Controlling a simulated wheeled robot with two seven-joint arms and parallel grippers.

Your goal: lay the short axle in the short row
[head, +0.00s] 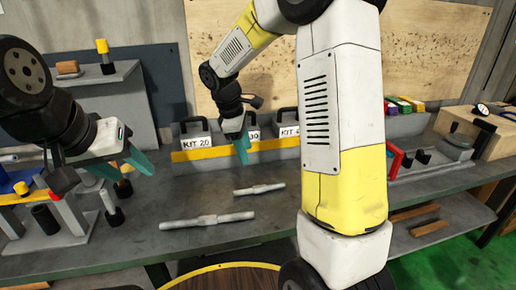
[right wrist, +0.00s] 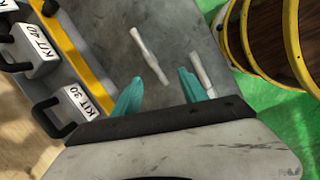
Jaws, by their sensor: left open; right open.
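The short axle (head: 259,188), a light grey stepped rod, lies on the grey bench. It also shows in the right wrist view (right wrist: 150,52), beyond my fingertips. A longer axle (head: 207,220) lies nearer the bench's front edge; in the right wrist view it (right wrist: 202,75) is partly hidden by a finger. My right gripper (head: 243,147) is above the bench, behind the short axle, with teal fingers apart and nothing between them (right wrist: 160,88). My left gripper (head: 132,168) is open and empty at the left, over the bench. I cannot make out a short row.
Kit boxes (head: 195,139) stand in a yellow-edged tray (head: 205,154) at the back. A stand with black cylinders (head: 72,225) is at the left. A barrel (head: 225,277) stands in front. My right arm hides the bench's middle right. Bench around the axles is clear.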

